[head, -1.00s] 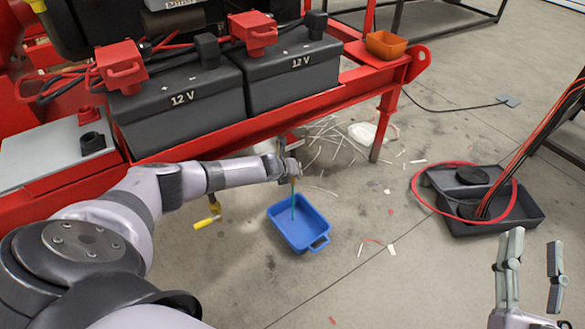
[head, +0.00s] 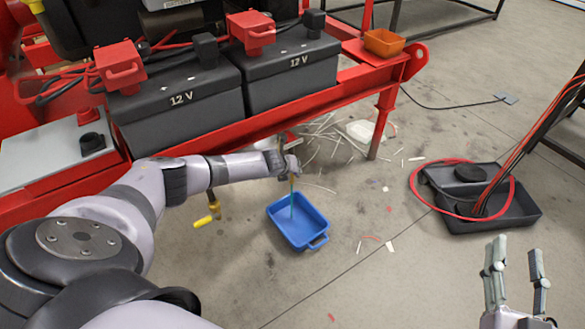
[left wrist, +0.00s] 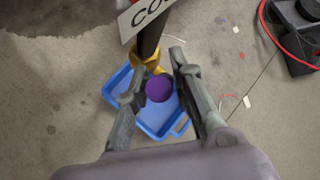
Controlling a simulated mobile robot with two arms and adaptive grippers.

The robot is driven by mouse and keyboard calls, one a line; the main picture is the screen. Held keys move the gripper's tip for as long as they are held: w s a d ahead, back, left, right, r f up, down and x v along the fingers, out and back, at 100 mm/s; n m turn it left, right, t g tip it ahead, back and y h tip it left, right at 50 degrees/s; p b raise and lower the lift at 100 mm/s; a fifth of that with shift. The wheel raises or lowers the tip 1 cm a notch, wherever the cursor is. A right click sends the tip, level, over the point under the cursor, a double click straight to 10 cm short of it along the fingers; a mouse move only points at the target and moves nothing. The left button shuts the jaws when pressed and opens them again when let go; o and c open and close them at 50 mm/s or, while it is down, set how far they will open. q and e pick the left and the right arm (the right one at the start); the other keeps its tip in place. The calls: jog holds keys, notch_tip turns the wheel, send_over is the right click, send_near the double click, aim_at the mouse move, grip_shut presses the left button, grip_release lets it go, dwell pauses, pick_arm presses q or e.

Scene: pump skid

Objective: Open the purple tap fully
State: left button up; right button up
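The purple tap knob (left wrist: 159,89) shows in the left wrist view, beside a brass fitting (left wrist: 151,60) under a dark pipe. My left gripper (left wrist: 158,62) has its two fingers apart, one on each side of the knob. The left finger is close to it and a small gap shows on the right. In the head view my left gripper (head: 284,165) is above a blue tray (head: 318,243), and the tap is hidden there. My right gripper (head: 517,265) is open and empty at lower right.
A red skid frame (head: 220,137) with two black batteries (head: 180,105) stands behind my left arm. A yellow-handled lever (head: 204,221) hangs left of the tray. A white label (left wrist: 146,16) is above the tap. A black tray (head: 515,212) with red hose stands at right.

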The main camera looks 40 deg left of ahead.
pick_arm(q)
jog(key=shift+o, duration=1.4)
jog(key=shift+d, duration=0.1)
jog(key=v, duration=1.2)
jog(key=shift+s+f, duration=0.1)
